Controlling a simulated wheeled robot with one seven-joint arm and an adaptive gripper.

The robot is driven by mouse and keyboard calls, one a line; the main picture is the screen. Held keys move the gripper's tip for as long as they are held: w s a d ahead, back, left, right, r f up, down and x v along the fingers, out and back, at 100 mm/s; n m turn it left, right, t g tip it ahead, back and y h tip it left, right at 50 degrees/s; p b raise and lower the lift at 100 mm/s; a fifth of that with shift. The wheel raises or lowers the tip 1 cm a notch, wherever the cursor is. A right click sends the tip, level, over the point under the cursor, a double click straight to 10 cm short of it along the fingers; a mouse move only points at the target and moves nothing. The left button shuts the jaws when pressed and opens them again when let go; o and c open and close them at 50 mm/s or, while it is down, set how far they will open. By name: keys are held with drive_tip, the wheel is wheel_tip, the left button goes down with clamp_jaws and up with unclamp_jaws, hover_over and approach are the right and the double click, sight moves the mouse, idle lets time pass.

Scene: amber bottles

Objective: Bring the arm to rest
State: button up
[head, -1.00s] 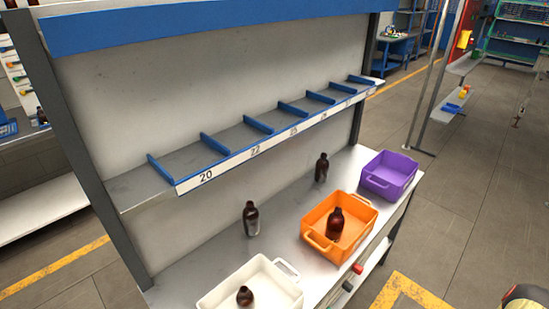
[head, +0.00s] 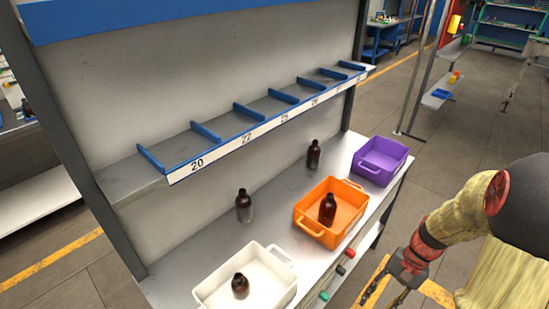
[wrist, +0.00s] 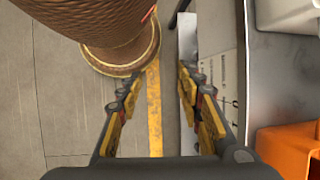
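My gripper (head: 385,290) hangs at the end of my arm at the lower right of the head view, off the front of the bench. In the wrist view my gripper (wrist: 158,95) has its two fingers spread, with only floor and a yellow line between them. It holds nothing. An amber bottle (head: 244,206) and another amber bottle (head: 313,155) stand on the bench (head: 205,250). A third bottle (head: 327,210) is upright in the orange bin (head: 347,229), and a fourth (head: 240,287) is in the white bin (head: 272,297).
A purple bin (head: 380,170) stands empty at the bench's right end. A shelf (head: 130,180) with blue dividers and number labels runs above the bench. In the wrist view, the white bin (wrist: 285,14) and orange bin (wrist: 290,150) lie to the right of the fingers. Open floor (head: 440,190) is at right.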

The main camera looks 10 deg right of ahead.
drive_tip(key=a+r+n+t+h, duration=0.1)
drive_tip(key=a+r+n+t, duration=0.1)
drive_tip(key=a+r, duration=0.3)
drive_tip(key=s+a+r+n+t+h, duration=0.1)
drive_tip(key=a+r+n+t+h, duration=0.1)
drive_tip(key=r, duration=0.9)
drive_tip(key=a+r+n+t+h, duration=0.1)
drive_tip(key=a+r+n+t, duration=0.2)
drive_tip(key=a+r+n, duration=0.3)
wheel_tip(320, 180, up, 2)
drive_tip(key=shift+s+a+r+h, duration=0.1)
drive_tip(key=shift+s+a+h, duration=0.3)
drive_tip(key=shift+a, duration=0.7)
drive_tip(key=shift+d, duration=0.1)
